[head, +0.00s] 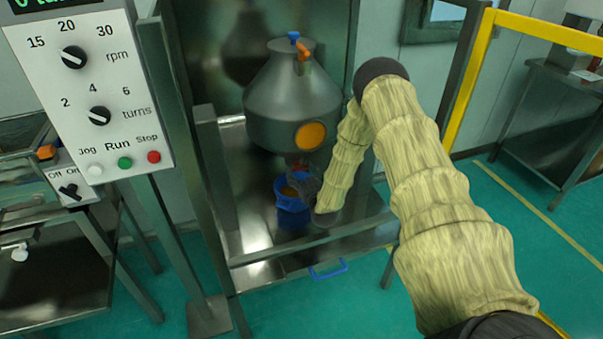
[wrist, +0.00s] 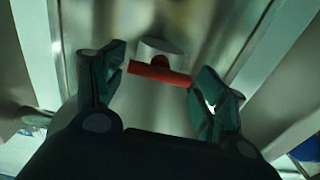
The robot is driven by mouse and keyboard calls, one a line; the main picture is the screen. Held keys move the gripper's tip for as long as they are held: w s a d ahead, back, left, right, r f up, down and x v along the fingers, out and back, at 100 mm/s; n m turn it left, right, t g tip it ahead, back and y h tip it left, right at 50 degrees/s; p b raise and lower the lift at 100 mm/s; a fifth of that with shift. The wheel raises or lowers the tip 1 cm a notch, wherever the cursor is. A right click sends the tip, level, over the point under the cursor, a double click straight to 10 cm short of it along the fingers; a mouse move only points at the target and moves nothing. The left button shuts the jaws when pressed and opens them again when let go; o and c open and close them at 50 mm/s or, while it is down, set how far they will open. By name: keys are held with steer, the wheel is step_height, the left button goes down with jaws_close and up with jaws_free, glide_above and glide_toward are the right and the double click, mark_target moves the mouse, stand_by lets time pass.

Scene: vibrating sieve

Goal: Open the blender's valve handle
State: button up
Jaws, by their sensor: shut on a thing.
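The blender (head: 290,105) is a grey cone-shaped vessel with an orange round port (head: 310,136) on its front. Its red valve handle (wrist: 160,73) is a short bar beneath a pale round stub (wrist: 162,48) in the wrist view. My gripper (wrist: 160,78) has one dark green finger at each end of the bar and is shut on it lengthwise. In the head view my gripper (head: 307,184) is low under the blender, partly hidden and dark, and the handle is hard to make out there.
A blue container (head: 291,212) stands below the blender's outlet, close to my gripper. Metal posts (head: 216,160) frame the stand at the left, beside a control panel (head: 90,85) with knobs and buttons. A yellow rail (head: 467,80) stands at the right.

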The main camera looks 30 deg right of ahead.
steer(key=shift+m+b, duration=1.8)
steer(key=shift+m, duration=1)
steer(key=o, duration=1.1)
steer(key=shift+d, duration=0.1)
steer(key=shift+s, duration=0.1)
steer(key=shift+v, duration=3.65)
